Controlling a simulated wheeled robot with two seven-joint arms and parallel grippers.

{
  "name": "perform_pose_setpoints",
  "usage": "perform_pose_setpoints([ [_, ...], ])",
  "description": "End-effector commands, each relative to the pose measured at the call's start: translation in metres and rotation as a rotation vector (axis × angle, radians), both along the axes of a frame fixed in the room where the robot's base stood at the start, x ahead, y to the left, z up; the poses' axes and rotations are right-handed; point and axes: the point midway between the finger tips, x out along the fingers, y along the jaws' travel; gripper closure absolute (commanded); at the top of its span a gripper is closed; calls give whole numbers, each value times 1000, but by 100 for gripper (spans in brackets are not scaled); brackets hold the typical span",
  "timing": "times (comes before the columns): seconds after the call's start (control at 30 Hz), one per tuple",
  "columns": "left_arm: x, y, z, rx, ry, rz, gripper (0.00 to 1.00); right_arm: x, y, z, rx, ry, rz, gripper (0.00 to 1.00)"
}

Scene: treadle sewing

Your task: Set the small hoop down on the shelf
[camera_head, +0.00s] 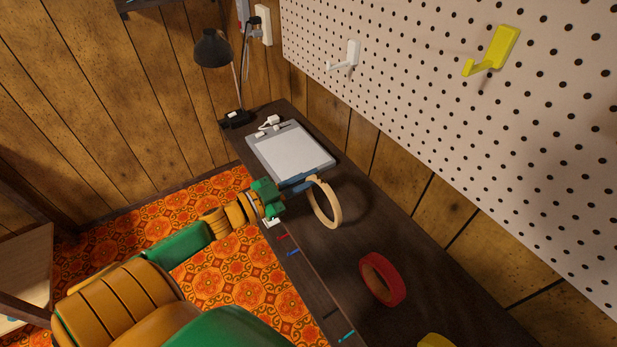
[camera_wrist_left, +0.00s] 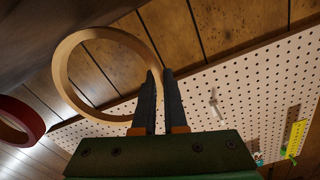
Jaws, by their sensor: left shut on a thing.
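The small hoop (camera_head: 325,203), a pale wooden ring, is in my left gripper (camera_head: 312,182). The fingers are shut on its rim, and the hoop stands nearly upright over the dark shelf (camera_head: 345,240). A shadow lies beside it on the shelf; I cannot tell whether its lower rim touches the surface. In the left wrist view the hoop (camera_wrist_left: 72,75) extends to the left of the two dark fingers (camera_wrist_left: 158,75). My right gripper is not in view.
A red ring (camera_head: 382,279) stands on the shelf nearer me, with a yellow thing (camera_head: 435,341) at the bottom edge. A white-topped board (camera_head: 290,150) lies behind the gripper. A black lamp (camera_head: 212,48) is farther back. A pegboard (camera_head: 430,80) with white and yellow hooks rises at right.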

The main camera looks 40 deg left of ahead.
Motion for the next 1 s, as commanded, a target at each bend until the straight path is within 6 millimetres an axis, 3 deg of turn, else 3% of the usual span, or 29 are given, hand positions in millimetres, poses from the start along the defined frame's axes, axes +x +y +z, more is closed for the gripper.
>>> perform_pose_setpoints([
  [0.17,0,0,-4,-1,0,0,100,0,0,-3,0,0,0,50],
  [0.2,0,0,-4,-1,0,0,80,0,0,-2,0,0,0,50],
  [0.3,0,0,-3,0,0,0,56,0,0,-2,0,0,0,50],
  [0.63,-3,2,-4,0,2,1,56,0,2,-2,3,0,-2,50],
  [1.0,-58,24,-4,0,3,0,56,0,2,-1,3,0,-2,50],
])
